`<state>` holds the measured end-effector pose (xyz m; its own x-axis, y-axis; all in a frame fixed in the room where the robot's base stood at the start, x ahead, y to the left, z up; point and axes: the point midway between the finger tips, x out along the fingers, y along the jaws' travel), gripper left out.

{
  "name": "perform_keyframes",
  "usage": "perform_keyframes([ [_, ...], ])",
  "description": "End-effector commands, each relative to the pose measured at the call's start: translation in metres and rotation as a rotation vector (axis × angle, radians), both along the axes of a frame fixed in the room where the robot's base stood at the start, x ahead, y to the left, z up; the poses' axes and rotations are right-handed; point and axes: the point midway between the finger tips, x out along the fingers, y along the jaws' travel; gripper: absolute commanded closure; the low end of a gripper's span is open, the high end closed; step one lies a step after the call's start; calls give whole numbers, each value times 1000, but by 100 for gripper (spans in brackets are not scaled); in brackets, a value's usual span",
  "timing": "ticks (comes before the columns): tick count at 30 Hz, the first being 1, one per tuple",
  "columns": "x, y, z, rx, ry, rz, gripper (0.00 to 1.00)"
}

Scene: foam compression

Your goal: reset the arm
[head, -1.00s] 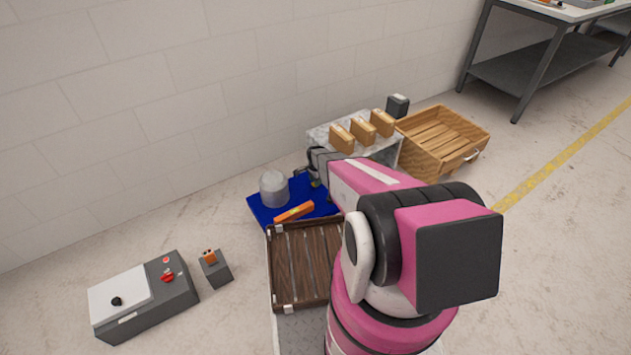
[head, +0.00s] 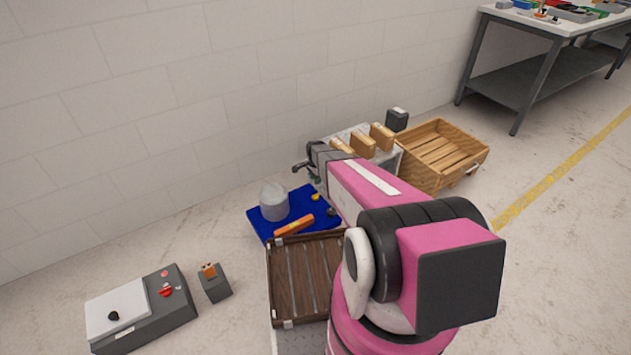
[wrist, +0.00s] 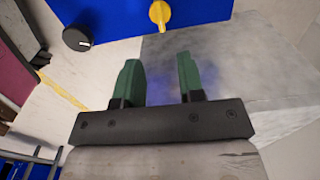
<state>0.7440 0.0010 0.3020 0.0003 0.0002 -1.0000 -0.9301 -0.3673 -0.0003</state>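My gripper (wrist: 160,82) shows in the wrist view with two green fingers held apart and nothing between them. In the head view my pink and black arm reaches forward over the work area, and its far end (head: 302,166) is near the blue panel. The fingers themselves are too small to make out there.
A dark slatted tray (head: 300,285) lies in front. Tan blocks (head: 362,145) stand on a light surface beside a wooden crate (head: 445,152). A control box (head: 140,310) sits at left.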

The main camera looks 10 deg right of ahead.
Motion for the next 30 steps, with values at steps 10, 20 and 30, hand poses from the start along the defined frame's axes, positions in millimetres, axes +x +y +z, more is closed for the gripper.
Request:
perform_keyframes([
  [10,-7,0,8,0,-1,23,64],
  [20,-125,-1,143,-1,-5,517,64],
  [30,-250,-1,256,-3,-6,1082,64],
])
